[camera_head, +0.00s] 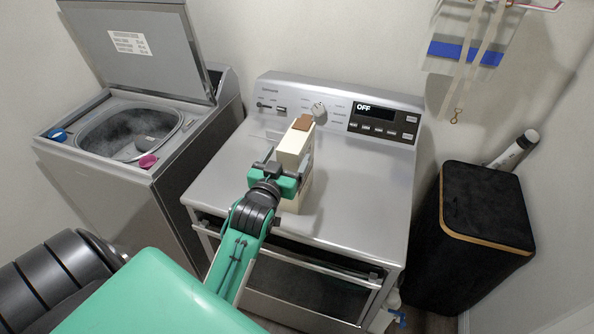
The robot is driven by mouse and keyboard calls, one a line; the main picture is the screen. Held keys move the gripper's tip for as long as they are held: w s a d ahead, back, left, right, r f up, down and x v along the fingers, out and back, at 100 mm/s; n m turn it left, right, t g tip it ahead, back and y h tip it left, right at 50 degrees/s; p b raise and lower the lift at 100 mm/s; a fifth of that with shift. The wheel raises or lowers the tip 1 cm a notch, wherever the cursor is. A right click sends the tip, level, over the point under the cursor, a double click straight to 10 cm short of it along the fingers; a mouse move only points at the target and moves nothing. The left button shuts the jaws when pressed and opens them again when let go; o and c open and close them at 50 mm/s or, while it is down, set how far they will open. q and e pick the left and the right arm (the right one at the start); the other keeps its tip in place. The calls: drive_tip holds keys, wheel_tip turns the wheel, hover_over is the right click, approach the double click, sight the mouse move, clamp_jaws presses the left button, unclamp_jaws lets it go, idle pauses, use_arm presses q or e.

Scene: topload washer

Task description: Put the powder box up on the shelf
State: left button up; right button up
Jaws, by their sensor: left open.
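The powder box (294,149) is a tall cream carton with a brown top (303,122). It stands upright on the flat top of the silver dryer (362,190), in front of the control panel. My left gripper (284,163), green and black, is at the near side of the box. It is open, with one finger towards each side of the box; I cannot tell whether they touch it. The gripper hides part of the box's lower half. My right gripper is not in view. I see no shelf that I can make out clearly.
A top-load washer (170,165) with its lid raised stands at the left, with a blue cap and a pink item on its rim. A black hamper (487,205) stands at the right. Straps and a blue item (465,53) hang on the wall. The dryer top beside the box is clear.

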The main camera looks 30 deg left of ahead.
sight(295, 144)
use_arm(q)
drive_tip(key=x, duration=0.1)
drive_tip(key=p+x, duration=0.2)
drive_tip(key=x, duration=0.1)
drive_tip(key=shift+w+d+r, duration=0.15)
drive_tip(key=shift+d+r, duration=0.05)
drive_tip(key=shift+r, duration=0.15)
drive_tip(key=shift+w+a+f+p, duration=0.1)
drive_tip(key=shift+w+f+p, duration=0.05)
drive_tip(key=shift+w+p, duration=0.25)
clamp_jaws()
drive_tip(key=shift+r, duration=0.2)
